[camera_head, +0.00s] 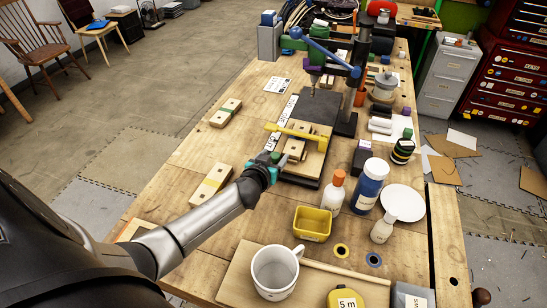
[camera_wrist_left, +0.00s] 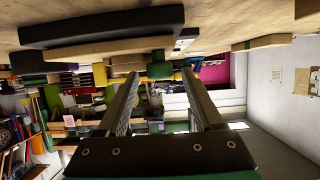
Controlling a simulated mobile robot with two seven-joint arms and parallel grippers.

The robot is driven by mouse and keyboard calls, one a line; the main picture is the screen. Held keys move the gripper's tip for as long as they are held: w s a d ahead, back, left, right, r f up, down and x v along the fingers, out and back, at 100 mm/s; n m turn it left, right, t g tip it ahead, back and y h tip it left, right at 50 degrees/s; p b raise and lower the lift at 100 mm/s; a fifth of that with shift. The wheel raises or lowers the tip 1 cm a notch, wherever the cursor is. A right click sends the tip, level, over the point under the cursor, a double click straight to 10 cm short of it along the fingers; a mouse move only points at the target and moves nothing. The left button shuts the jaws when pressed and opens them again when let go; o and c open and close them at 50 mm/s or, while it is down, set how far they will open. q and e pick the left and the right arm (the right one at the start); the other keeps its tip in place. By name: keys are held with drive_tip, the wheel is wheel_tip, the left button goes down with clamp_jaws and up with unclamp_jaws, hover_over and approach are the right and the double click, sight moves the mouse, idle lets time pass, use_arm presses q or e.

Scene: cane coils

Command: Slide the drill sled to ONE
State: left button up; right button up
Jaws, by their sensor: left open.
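The drill sled (camera_head: 309,158), a pale wooden block with holes and a yellow bar (camera_head: 293,133) across it, sits on the dark base (camera_head: 318,107) of the drill press. A white strip with dark marks (camera_head: 284,121) runs along the base's left edge; its words are too small to read. My left gripper (camera_head: 279,158) is at the sled's near left side, by the base's edge. Its two fingers stand apart in the left wrist view (camera_wrist_left: 160,78), with nothing between them. A green round piece (camera_wrist_left: 160,67) shows just beyond the fingertips. My right gripper is out of view.
Orange-capped bottle (camera_head: 335,192), blue jar (camera_head: 369,185), yellow tray (camera_head: 312,223) and white mug (camera_head: 275,271) stand nearer on the bench. The drill press column (camera_head: 352,95) rises behind the base. Wooden pieces (camera_head: 226,112) lie left, with bare bench between.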

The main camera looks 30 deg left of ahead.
use_arm(q)
clamp_jaws()
idle(0.7)
idle(0.8)
